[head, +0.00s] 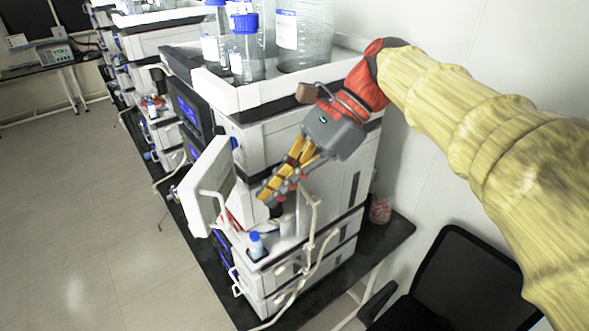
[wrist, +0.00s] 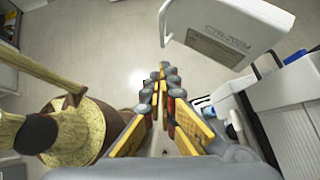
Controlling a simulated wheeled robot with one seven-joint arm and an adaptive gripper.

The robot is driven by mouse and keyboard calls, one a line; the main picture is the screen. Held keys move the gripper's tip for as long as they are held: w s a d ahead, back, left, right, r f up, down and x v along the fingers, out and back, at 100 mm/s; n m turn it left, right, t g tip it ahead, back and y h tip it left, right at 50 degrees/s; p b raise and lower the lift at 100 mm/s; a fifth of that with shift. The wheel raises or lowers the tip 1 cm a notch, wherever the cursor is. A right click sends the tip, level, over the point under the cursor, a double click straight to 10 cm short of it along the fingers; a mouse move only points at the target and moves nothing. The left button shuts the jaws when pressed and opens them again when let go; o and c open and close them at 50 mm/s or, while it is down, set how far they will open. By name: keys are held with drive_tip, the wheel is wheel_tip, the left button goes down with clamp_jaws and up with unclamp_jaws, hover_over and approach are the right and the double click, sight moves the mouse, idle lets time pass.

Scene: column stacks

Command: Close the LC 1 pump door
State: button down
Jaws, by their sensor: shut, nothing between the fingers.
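The pump door, a white panel (head: 208,182), stands swung open on the nearest column stack (head: 335,180) in the head view. It juts out to the left of the stack's front. In the wrist view the white door (wrist: 222,30), with faint lettering, is at the top right. My gripper (head: 267,194) has yellow fingers that are shut and empty. It is in front of the stack, to the right of the door, and looks apart from it. In the wrist view my gripper (wrist: 166,72) is below and left of the door. Part of the opening behind my fingers is hidden.
A small blue-capped bottle (head: 256,245) stands in the stack below my gripper. Glass bottles (head: 246,50) stand in the top tray (head: 255,97). Loose tubing (head: 309,225) hangs at the stack's front. A black chair (head: 465,270) is at the lower right. The floor at left is clear.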

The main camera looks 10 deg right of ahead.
drive_tip(key=shift+s+a+f+p, duration=0.1)
drive_tip(key=shift+s+a, duration=0.15)
drive_tip(key=shift+a, duration=0.5)
drive_tip(key=shift+s+a+f+p, duration=0.1)
drive_tip(key=shift+s+a+f, duration=0.1)
drive_tip(key=shift+a, duration=0.55)
drive_tip(key=shift+s+a+f+p, duration=0.1)
drive_tip(key=shift+s+a, duration=0.15)
drive_tip(key=shift+a, duration=0.5)
